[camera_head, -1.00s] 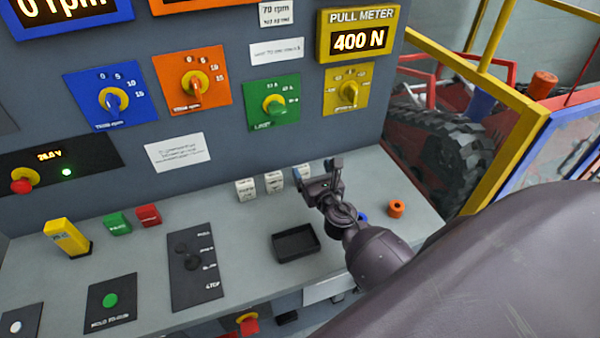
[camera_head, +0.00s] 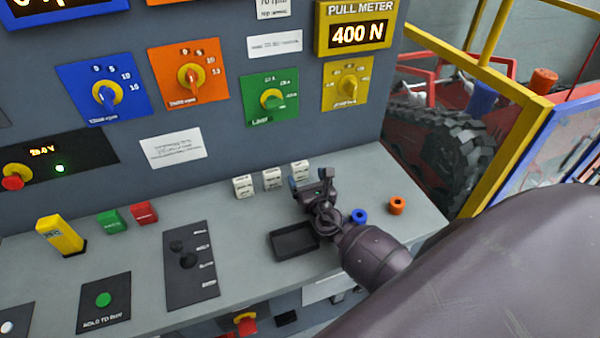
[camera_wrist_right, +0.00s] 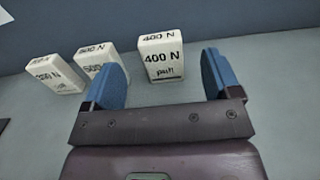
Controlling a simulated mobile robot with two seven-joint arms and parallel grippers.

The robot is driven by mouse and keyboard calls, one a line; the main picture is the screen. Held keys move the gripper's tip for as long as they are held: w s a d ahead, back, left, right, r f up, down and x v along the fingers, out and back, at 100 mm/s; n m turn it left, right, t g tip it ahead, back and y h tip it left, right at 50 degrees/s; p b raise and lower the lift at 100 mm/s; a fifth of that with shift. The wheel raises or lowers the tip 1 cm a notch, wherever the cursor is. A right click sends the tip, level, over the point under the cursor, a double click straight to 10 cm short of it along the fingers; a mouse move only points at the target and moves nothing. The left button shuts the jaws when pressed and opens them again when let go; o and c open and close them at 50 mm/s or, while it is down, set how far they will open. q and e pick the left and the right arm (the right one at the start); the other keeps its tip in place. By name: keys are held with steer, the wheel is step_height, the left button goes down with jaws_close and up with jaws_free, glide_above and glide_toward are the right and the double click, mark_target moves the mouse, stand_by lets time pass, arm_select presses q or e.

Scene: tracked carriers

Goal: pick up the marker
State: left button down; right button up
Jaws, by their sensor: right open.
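Three small white marker blocks stand in a row at the back of the grey shelf. The right-hand one (camera_head: 300,169) is at my right gripper; in the right wrist view this block (camera_wrist_right: 161,56) reads "400 N pull". My right gripper (camera_head: 309,181) is open, its blue fingers apart. In the right wrist view the 400 N block shows between the two fingers (camera_wrist_right: 163,75), seemingly just beyond their tips, with nothing gripped. The middle block (camera_head: 272,180) reads "500 N" in the wrist view (camera_wrist_right: 100,62). The left block (camera_head: 243,186) is beside it. My left gripper is not in view.
A black open tray (camera_head: 282,253) lies in front of the blocks. A blue ring (camera_head: 359,215) and an orange ring (camera_head: 396,205) are to the right. The panel's pull meter (camera_head: 357,33) reads 400 N. A yellow block (camera_head: 60,236) stands at the left.

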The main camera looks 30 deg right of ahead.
mark_target(301, 168)
steer(key=x, duration=0.5)
steer(key=shift+c, duration=0.2)
steer(key=c, duration=1)
